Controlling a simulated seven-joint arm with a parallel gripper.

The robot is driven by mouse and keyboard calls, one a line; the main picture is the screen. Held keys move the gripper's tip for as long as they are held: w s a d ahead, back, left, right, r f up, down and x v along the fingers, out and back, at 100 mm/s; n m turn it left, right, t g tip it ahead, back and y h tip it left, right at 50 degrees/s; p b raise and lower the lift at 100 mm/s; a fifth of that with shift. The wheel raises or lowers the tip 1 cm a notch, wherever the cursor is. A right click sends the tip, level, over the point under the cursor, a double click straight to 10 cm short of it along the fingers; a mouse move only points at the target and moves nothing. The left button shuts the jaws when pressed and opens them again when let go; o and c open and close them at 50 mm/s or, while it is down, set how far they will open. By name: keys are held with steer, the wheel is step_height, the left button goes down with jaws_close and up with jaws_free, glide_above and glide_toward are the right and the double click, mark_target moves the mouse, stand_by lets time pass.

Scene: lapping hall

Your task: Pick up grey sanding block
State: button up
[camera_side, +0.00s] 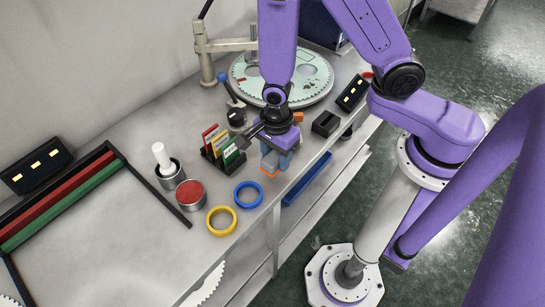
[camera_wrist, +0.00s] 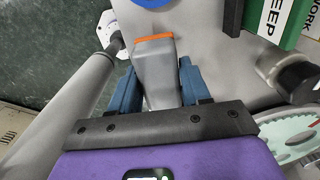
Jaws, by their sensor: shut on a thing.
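The grey sanding block (camera_wrist: 156,72), with an orange strip at its far end, is between the two blue fingers of my gripper (camera_wrist: 158,80) in the wrist view. My gripper is shut on its sides. In the side view my gripper (camera_side: 277,158) points down near the front edge of the bench.
A rack of coloured cards (camera_side: 218,146) stands close left of my gripper. Blue (camera_side: 248,194) and yellow (camera_side: 221,220) rings and a red-topped tin (camera_side: 190,194) lie left. A black block (camera_side: 326,123) is right, a large toothed disc (camera_side: 310,75) behind. The bench edge is close in front.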

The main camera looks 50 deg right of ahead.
steer(key=s+d+r, duration=0.6)
steer(key=s+r, duration=0.3)
steer(key=s, duration=0.2)
steer(key=shift+s, duration=0.35)
stand_by(0.6)
